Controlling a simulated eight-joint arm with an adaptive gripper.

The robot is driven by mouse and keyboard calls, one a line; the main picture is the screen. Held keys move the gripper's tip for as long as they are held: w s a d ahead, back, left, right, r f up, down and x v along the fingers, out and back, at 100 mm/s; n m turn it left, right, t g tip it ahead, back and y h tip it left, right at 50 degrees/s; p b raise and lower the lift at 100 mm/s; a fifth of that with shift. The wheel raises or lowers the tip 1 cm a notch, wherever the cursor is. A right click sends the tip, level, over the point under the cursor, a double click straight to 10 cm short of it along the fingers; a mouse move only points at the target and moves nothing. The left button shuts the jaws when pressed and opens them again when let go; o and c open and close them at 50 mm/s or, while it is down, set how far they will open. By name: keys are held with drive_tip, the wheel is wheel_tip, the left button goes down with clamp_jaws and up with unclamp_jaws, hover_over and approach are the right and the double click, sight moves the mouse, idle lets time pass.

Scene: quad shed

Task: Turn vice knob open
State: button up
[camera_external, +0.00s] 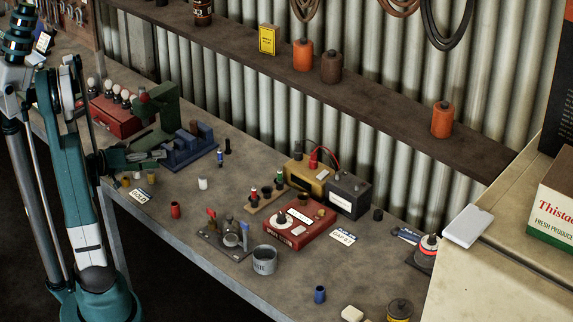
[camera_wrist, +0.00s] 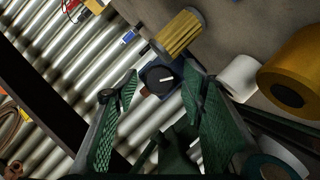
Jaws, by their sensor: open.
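A blue vice (camera_external: 195,148) stands on the bench in the left half of the external view. In the wrist view a dark round knob (camera_wrist: 153,76) with a white mark sits on a blue body, which looks like the vice's. My gripper (camera_external: 150,157) is just left of the vice in the external view. In the wrist view the green ribbed fingers of my gripper (camera_wrist: 160,80) are spread, one on each side of the knob, with nothing held. I cannot tell whether either fingertip touches the knob.
A green machine (camera_external: 160,112) and a red box with bulbs (camera_external: 115,112) stand behind my gripper. In the wrist view a yellow ribbed cylinder (camera_wrist: 180,32), a white cylinder (camera_wrist: 238,76) and a larger yellow cylinder (camera_wrist: 291,78) are near the knob. Small cups stand on the bench in front.

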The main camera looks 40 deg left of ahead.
drive_tip(key=m+p, duration=0.1)
drive_tip(key=m+y+p, duration=0.1)
drive_tip(key=shift+d+r+m+y, duration=0.2)
drive_tip(key=shift+m+y, duration=0.1)
drive_tip(key=shift+s, duration=0.15)
drive_tip(key=shift+p+v, duration=1.15)
drive_tip(key=shift+v, duration=2.65)
drive_tip(key=shift+r, duration=10.4)
drive_tip(key=d+f+m+g+p, duration=0.1)
drive_tip(key=d+f+g+p, duration=0.1)
drive_tip(key=d, duration=0.9)
drive_tip(key=w+d+f+g+p, duration=0.1)
drive_tip(key=d+g+p, duration=0.3)
drive_tip(key=d, duration=0.7)
drive_tip(key=shift+w+d+f+m+g+y+p, duration=0.2)
drive_tip(key=shift+d+f+m+g+y+p, duration=0.2)
drive_tip(key=shift+g, duration=0.3)
